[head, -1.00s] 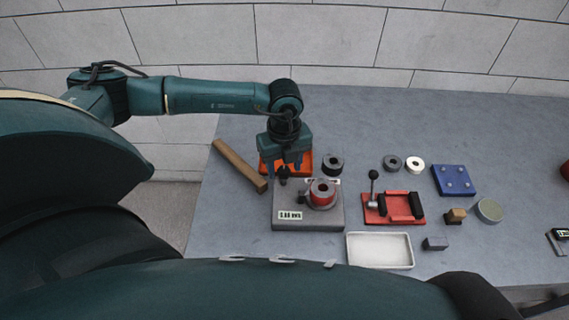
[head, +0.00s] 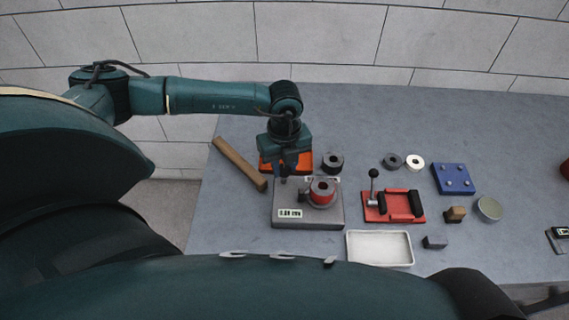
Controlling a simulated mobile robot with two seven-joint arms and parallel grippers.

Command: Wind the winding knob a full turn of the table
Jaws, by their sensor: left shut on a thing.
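The grey gauge block (head: 335,217) sits on the bench with a small digital display (head: 290,213) on its front; its digits are too small to read surely. On top is a round table carrying a red ring-shaped part (head: 323,190) with a grey top. The small dark winding knob (head: 284,179) is at the block's back left corner, partly hidden by the gripper. My left gripper (head: 287,170) points down from above and is shut on the knob. My right gripper is not in view.
A dark ring (head: 332,162) stands close behind. A red clamp fixture (head: 380,217) is to the right, and a white tray (head: 380,249) in front.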

